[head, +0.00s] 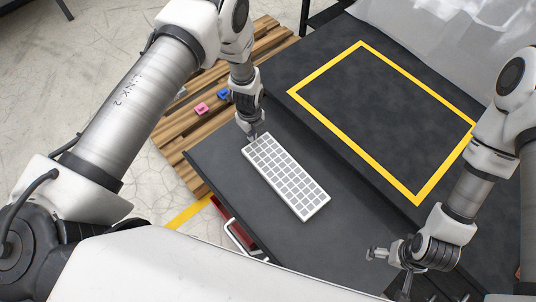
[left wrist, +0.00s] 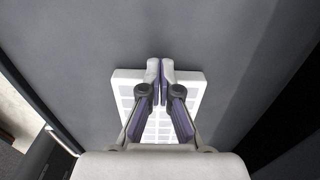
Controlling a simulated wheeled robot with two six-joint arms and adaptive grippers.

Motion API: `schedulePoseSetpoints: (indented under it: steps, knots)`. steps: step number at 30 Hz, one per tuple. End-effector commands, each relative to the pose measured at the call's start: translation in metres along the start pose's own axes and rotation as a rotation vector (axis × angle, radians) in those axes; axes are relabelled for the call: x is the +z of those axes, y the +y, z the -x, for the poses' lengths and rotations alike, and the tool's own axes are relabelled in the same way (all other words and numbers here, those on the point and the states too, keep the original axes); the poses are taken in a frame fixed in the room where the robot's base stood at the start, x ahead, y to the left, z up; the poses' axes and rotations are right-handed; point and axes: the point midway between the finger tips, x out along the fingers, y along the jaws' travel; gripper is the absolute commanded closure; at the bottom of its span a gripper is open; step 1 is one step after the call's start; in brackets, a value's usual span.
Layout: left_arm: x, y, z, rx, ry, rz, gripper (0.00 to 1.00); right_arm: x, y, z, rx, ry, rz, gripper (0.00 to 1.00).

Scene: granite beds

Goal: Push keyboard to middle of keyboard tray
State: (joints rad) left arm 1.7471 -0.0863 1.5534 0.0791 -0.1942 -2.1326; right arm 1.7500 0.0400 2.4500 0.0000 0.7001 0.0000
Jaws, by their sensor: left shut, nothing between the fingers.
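The white keyboard (head: 286,180) with grey keys lies at a slant on the dark keyboard tray (head: 345,210). My left gripper (head: 253,138) is shut and empty, with its fingertips at the keyboard's far left end. In the left wrist view the shut fingertips (left wrist: 160,66) overlap the edge of the keyboard (left wrist: 125,85); whether they touch it I cannot tell. The tray (left wrist: 230,50) is bare beyond that edge. My right gripper (head: 385,254) hangs over the near right part of the tray, away from the keyboard; its fingers look spread apart.
A raised dark surface with a yellow outlined rectangle (head: 325,115) lies behind the tray. A wooden pallet (head: 180,135) with a pink block (head: 202,108) and a blue block (head: 223,94) is at the left. A red item (head: 240,237) shows by the tray's near left edge.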

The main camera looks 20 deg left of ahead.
Motion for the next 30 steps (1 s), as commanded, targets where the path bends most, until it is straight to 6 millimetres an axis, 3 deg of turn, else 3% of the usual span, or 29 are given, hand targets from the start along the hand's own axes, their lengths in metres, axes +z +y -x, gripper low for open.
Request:
schedulePoseSetpoints:
  steps: [30]
  knots:
    - [-0.031,0.0,0.001,0.0,-0.001,-0.001,1.0,0.0,0.0,0.022,0.0,0.0,0.0,0.0]
